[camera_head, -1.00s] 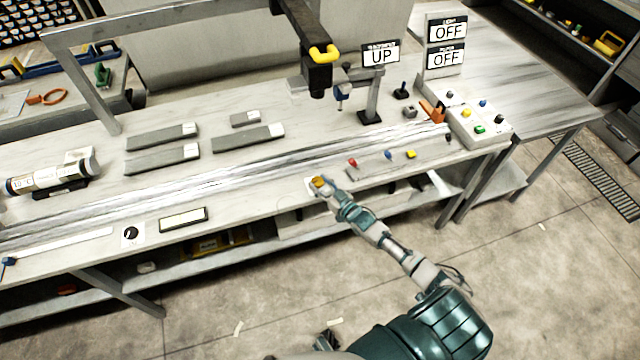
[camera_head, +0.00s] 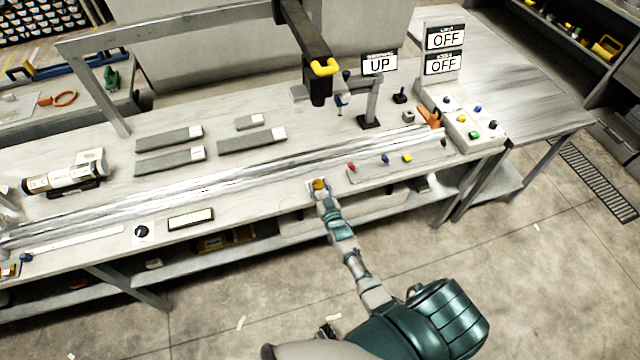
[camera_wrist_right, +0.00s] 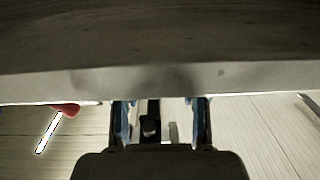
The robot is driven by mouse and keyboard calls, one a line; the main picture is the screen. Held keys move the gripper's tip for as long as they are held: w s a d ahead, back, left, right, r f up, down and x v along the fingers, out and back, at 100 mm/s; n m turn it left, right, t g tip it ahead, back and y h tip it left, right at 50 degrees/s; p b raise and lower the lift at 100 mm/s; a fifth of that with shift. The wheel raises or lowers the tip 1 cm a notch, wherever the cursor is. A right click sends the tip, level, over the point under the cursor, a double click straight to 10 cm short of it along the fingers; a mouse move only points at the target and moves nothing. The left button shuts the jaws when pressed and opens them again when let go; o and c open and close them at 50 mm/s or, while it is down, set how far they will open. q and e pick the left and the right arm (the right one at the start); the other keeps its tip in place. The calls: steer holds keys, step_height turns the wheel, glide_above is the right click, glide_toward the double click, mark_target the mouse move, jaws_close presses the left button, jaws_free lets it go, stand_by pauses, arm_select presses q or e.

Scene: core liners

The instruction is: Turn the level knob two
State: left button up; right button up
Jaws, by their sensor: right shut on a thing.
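A yellow knob (camera_head: 319,184) on a small pale plate sits near the bench's front edge, at the middle of the head view. My right gripper (camera_head: 320,190) is at this knob and shut on it, with the arm coming up from below. The gripper covers part of the knob and any mark on it. In the right wrist view, the two fingers of my right gripper (camera_wrist_right: 160,125) stand either side of a dark part. A black round knob (camera_head: 142,231) on a white plate sits further left. Which knob is level two cannot be read. My left gripper is not in view.
Red (camera_head: 351,167), blue (camera_head: 385,158) and yellow (camera_head: 407,157) controls stand right of my gripper. A button box (camera_head: 470,125) is at the bench's right end. An UP sign (camera_head: 379,63) and two OFF signs (camera_head: 445,50) stand behind. Metal rails (camera_head: 230,185) run along the bench.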

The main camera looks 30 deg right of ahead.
steer(key=shift+r+m+h, duration=0.15)
steer(key=shift+m+h, duration=0.25)
steer(key=shift+h, duration=0.2)
steer(key=o, duration=1.1)
steer(key=shift+o, duration=0.2)
steer(key=shift+s+a+f, duration=0.15)
steer(key=shift+s+f, duration=0.05)
steer(key=shift+s, duration=0.15)
steer(key=v, duration=1.1)
steer(key=shift+r, duration=0.2)
steer(key=shift+s+f, duration=0.1)
